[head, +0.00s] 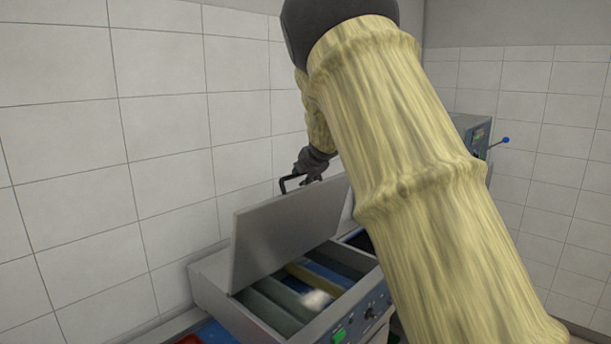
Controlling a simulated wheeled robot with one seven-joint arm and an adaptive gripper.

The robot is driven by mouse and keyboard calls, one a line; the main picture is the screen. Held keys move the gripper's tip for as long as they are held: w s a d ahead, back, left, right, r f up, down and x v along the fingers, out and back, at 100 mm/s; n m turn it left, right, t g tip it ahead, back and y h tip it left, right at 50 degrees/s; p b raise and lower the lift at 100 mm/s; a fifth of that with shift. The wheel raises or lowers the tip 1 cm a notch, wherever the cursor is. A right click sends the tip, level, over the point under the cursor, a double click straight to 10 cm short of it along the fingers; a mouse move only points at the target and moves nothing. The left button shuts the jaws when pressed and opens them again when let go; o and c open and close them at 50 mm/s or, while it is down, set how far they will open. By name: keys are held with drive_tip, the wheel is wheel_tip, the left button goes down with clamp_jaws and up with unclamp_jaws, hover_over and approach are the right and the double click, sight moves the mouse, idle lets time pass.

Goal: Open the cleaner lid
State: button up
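The cleaner lid (285,232) is a flat grey metal panel, raised and tilted up above the cleaner (212,293), a grey metal box. Through the opening, long rollers and a yellowish bar show inside. The lid has a dark handle (290,182) at its upper edge. My gripper (308,170) is dark and sits at this handle, beside the lid's top edge. The fingers are small and partly covered by the handle and my arm, so I cannot tell whether they are closed around it.
The cleaner's front panel has a green switch (339,335) and dark knobs. A tiled wall (165,130) stands close behind and to the left. A machine with a blue-knobbed lever (505,140) stands at the right, partly hidden by my arm. A red item (190,339) shows at the bottom left.

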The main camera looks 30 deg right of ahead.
drive_tip(key=shift+w+a+f, duration=0.1)
drive_tip(key=shift+a, duration=0.4)
drive_tip(key=v, duration=1.2)
drive_tip(key=shift+d, duration=0.1)
